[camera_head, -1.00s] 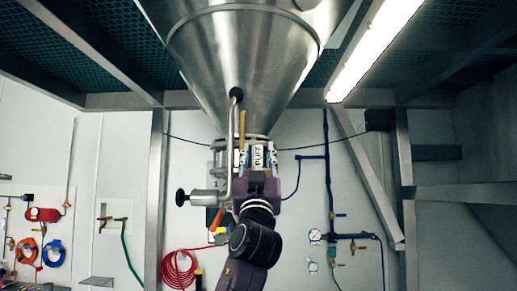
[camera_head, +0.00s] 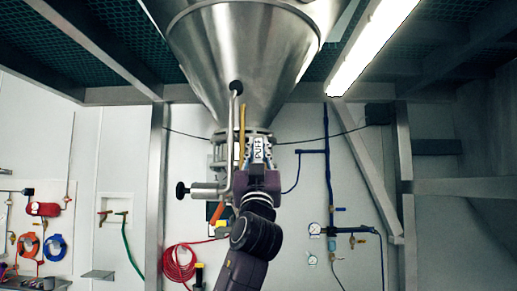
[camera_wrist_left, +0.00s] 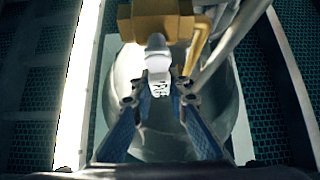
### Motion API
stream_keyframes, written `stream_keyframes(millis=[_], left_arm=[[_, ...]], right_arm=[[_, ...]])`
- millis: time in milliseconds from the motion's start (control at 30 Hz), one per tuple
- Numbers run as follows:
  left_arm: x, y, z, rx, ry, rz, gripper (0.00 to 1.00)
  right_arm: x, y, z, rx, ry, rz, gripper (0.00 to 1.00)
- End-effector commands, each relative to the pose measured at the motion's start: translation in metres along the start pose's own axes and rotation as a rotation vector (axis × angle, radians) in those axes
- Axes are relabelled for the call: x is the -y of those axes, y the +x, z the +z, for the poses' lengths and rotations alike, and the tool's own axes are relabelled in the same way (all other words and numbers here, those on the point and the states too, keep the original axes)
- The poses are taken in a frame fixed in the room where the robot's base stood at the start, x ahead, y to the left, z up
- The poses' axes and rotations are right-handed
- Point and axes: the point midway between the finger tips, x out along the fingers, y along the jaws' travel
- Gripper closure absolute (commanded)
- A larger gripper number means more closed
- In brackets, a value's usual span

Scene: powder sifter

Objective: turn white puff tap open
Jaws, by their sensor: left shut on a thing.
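The white puff tap (camera_head: 258,148), with PUFF lettered on it, sits below the steel cone in the middle of the head view. My left gripper (camera_head: 258,161) reaches up from below, its blue fingers on both sides of the tap. In the left wrist view the white tap (camera_wrist_left: 158,84) lies between the two fingertips (camera_wrist_left: 157,94), under a yellow-brown fitting (camera_wrist_left: 160,24). The left gripper is shut on the tap. Part of the tap is hidden behind the fingers. My right gripper is not in view.
The steel cone hopper (camera_head: 242,65) hangs right above. A bent metal lever (camera_head: 233,135) with a black knob and a yellow bar (camera_head: 242,130) stand close to the gripper's left. A side valve (camera_head: 200,190) juts left. Blue piping (camera_head: 328,170) runs on the wall at right.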

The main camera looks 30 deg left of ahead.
Motion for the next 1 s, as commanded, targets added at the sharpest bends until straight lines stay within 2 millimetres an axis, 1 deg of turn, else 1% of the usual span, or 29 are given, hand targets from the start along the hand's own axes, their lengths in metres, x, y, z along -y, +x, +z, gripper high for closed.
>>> stream_keyframes(millis=[300, 467, 567, 800, 1000], left_arm=[[0.005, -0.005, 0.004, 0.002, -0.103, -0.095, 1.00], [0.011, -0.004, 0.003, 0.003, -0.185, -0.175, 1.00], [0.015, -0.003, 0.003, 0.004, -0.233, -0.228, 1.00], [0.024, -0.003, 0.004, 0.003, -0.339, -0.339, 1.00], [0.028, -0.005, 0.005, 0.002, -0.400, -0.400, 1.00]], right_arm=[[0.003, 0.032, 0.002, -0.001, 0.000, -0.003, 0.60], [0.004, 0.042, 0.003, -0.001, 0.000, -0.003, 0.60], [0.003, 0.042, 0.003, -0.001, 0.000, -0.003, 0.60], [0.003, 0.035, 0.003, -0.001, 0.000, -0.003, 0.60], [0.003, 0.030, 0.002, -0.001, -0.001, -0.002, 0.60]])
